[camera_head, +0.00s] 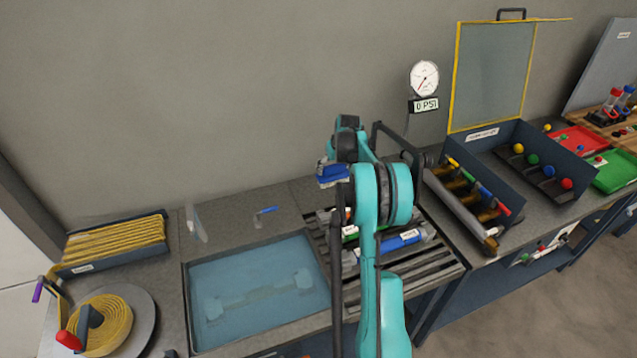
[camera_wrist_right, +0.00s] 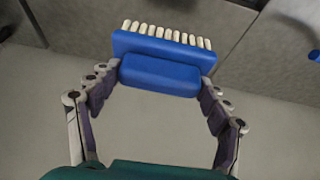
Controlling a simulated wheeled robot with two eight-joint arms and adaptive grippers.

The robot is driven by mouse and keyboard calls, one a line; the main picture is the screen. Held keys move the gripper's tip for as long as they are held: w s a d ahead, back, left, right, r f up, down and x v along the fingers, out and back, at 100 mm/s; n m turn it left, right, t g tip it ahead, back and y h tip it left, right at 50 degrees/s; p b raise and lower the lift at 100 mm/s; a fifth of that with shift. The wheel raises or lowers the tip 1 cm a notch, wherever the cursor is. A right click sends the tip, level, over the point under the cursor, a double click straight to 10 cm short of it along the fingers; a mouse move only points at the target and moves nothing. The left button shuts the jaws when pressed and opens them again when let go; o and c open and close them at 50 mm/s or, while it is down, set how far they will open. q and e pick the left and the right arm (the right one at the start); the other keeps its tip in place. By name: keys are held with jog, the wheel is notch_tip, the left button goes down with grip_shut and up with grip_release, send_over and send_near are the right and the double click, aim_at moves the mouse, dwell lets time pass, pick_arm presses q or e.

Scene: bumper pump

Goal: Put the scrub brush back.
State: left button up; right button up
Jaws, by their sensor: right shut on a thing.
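The scrub brush (camera_wrist_right: 160,75) has a blue block and a row of white bristles. In the right wrist view, the two fingers of my right gripper (camera_wrist_right: 161,80) are closed on its ends, with the bristles facing away from the palm. In the head view the blue brush (camera_head: 332,174) shows at the end of my right arm, raised above the counter near the wall. My right gripper (camera_head: 342,158) is partly hidden there by its own arm. My left gripper is not in view. I cannot tell which spot is the brush's own place.
A water-filled tray (camera_head: 188,300) lies left of a slatted rack (camera_head: 440,262) carrying labelled blue and green pieces. A small blue-handled tool (camera_head: 267,210) lies behind the tray. A hose coil (camera_head: 108,322) is at left.

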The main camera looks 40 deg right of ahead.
jog(key=shift+w+a+f+b, duration=0.35)
jog(key=shift+w+f, duration=0.55)
jog(key=shift+f, duration=0.35)
jog(key=shift+w+a+f+b, duration=0.3)
jog(key=shift+w+a+f, duration=0.15)
jog(key=shift+w+f, duration=0.65)
jog(key=shift+w+a+f+b, duration=0.35)
jog(key=shift+w+f, duration=0.35)
jog(key=shift+f, duration=0.75)
jog(key=shift+a, duration=0.1)
jog(key=shift+s, duration=0.1)
jog(key=shift+f, duration=0.15)
jog(key=o, duration=1.1)
